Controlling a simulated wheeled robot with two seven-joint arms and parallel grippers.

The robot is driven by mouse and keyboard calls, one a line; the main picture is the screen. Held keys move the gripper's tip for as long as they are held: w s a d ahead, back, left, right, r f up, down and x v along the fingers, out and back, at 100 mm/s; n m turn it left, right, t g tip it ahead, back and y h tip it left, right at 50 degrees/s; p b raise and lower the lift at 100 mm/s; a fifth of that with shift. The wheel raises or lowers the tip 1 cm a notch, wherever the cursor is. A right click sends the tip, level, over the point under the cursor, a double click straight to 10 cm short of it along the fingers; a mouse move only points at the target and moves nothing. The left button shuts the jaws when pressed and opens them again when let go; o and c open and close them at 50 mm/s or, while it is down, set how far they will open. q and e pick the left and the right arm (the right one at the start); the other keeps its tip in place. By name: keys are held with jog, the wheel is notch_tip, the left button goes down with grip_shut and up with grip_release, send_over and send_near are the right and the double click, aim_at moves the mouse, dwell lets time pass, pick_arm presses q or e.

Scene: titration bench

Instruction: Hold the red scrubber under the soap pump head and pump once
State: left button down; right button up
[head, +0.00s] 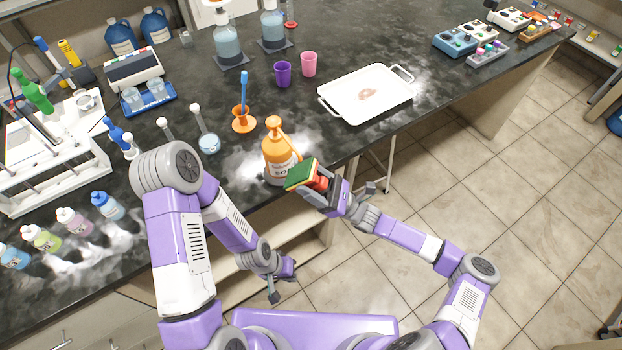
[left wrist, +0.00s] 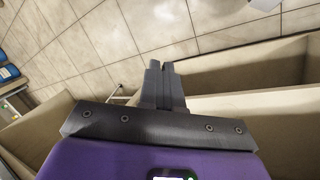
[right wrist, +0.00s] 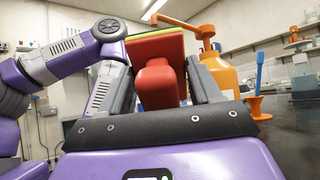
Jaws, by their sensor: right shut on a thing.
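The red scrubber (head: 320,183) has a green pad on top and a thin yellow layer. My right gripper (head: 328,192) is shut on it at the front bench edge. In the right wrist view the red handle (right wrist: 157,82) stands between the fingers. The orange soap pump bottle (head: 276,158) stands upright at the bench edge, just left of the scrubber. Its pump head (right wrist: 202,30) points its spout towards the pad; the gap between them is unclear. My left gripper (head: 280,282) is low in front of the bench. Its fingers (left wrist: 163,86) are together and empty.
A blue brush in an orange holder (head: 243,122) stands behind the bottle. A white tray (head: 345,112) lies to the right, with purple (head: 283,74) and pink (head: 309,64) cups behind. Open shelving (left wrist: 240,75) lies close to my left gripper.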

pick_arm(q)
jog(key=w+d+r+m+g+y, duration=0.1)
jog(key=d+r+m+g+y, duration=0.1)
jog(key=d+r+m, duration=1.55)
jog(key=w+d+r+t+h, duration=0.1)
jog(key=w+d+r+h, duration=0.1)
jog(key=w+d+r, duration=0.65)
jog(key=w+a+r+n+t, duration=0.3)
jog(key=w+a+r+n, duration=0.2)
jog(key=w+a+r, duration=0.7)
jog(key=w+a+r+n+t+y, duration=0.1)
jog(key=a+r+n, duration=0.4)
jog(key=a, duration=0.4)
jog(key=w+a+r+n+y, duration=0.2)
jog(key=a+r, duration=0.5)
jog(key=a, duration=0.2)
jog(key=shift+s+d+f, duration=0.1)
jog(key=shift+f, duration=1.5)
jog(key=shift+s+d+f, duration=0.1)
jog(key=shift+f, duration=1.5)
